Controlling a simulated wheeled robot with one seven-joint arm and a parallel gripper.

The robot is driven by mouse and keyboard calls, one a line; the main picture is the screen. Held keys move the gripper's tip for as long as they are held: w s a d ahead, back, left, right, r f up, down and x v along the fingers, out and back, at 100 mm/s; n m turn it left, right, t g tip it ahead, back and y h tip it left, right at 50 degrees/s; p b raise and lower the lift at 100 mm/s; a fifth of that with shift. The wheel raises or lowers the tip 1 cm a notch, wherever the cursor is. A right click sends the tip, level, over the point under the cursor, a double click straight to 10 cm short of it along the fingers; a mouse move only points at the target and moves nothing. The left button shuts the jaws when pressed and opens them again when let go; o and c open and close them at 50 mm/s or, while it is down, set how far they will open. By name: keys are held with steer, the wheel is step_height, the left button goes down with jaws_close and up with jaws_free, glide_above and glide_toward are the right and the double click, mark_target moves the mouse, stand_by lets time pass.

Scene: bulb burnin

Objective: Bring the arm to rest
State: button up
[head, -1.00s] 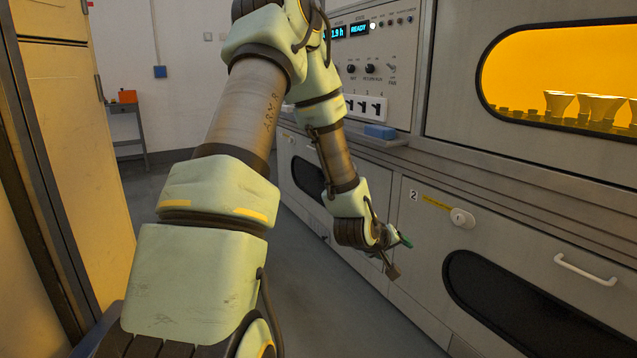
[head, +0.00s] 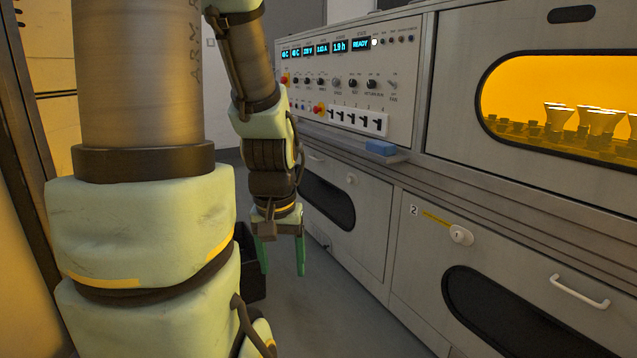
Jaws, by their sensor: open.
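My gripper (head: 282,258) hangs pointing down in the head view, left of the cabinet front. Its two green fingers are spread apart with nothing between them. My arm rises at the left of the picture and folds over, with the forearm coming down to the gripper. The gripper appears apart from the cabinet, above the floor. The upper part of the arm runs out of the top of the picture.
The burn-in cabinet (head: 400,195) fills the right side, with a control panel (head: 345,75), a lit orange window (head: 560,95) and a white handle (head: 580,291). A blue block (head: 380,147) lies on its ledge. A dark bin (head: 247,262) stands behind the gripper. Grey floor (head: 340,325) is clear.

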step_height(320, 180, up, 31)
steer(key=p, duration=2.9)
steer(key=shift+f, duration=0.1)
